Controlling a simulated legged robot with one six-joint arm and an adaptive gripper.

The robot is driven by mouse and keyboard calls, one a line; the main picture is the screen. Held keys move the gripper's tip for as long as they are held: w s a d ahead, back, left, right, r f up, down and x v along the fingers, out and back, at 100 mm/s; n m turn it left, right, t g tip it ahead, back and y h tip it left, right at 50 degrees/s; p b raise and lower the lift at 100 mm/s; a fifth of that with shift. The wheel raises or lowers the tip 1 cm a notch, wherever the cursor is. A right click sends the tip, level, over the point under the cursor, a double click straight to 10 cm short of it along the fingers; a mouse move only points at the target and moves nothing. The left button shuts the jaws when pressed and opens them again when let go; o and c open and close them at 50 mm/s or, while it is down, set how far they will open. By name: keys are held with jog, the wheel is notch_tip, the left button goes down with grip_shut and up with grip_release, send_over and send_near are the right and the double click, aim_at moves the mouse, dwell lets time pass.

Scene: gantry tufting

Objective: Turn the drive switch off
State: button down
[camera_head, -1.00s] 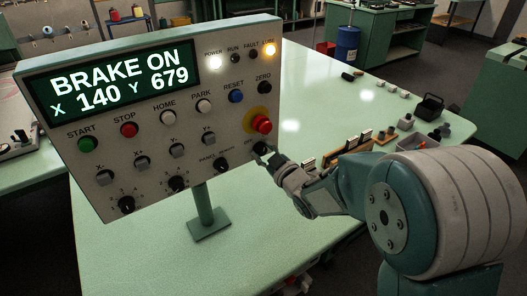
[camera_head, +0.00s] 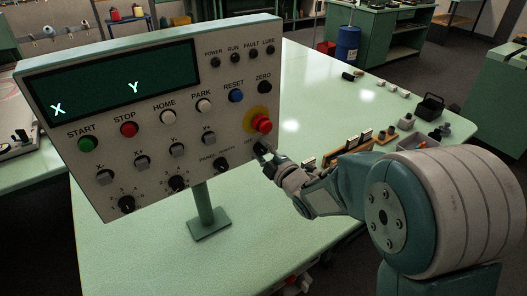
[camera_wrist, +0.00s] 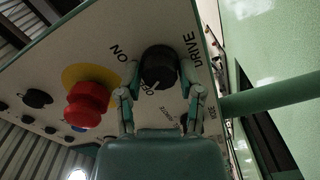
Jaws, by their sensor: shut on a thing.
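The drive switch (camera_wrist: 158,68) is a black rotary knob under the word DRIVE in the wrist view, with ON and OFF printed beside it. Its white pointer line is toward the OFF label. My gripper (camera_wrist: 160,92) has one finger on each side of the knob and is shut on it. In the head view my gripper (camera_head: 268,154) reaches the lower right corner of the control panel (camera_head: 150,105) and mostly hides the knob. The panel display (camera_head: 115,80) is dark apart from the letters X and Y. The lamps (camera_head: 234,58) along the top right are unlit.
A red emergency stop button (camera_head: 263,123) on a yellow ring sits just above the drive switch; it also shows beside my gripper in the wrist view (camera_wrist: 87,103). The panel stands on a green post (camera_head: 203,205) on the green table (camera_head: 300,90). Small parts and bins lie at the right.

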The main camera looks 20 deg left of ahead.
jog(key=shift+n, duration=0.3)
jog(key=shift+c, duration=2.4)
grip_release()
jog(key=shift+a+f, duration=0.1)
jog(key=shift+o, duration=1.2)
jog(key=shift+a, duration=0.15)
jog(key=shift+s+d, duration=0.15)
jog(key=shift+d, duration=0.15)
jog(key=v, duration=1.1)
jog(key=shift+s+f, duration=0.1)
jog(key=shift+s, duration=0.05)
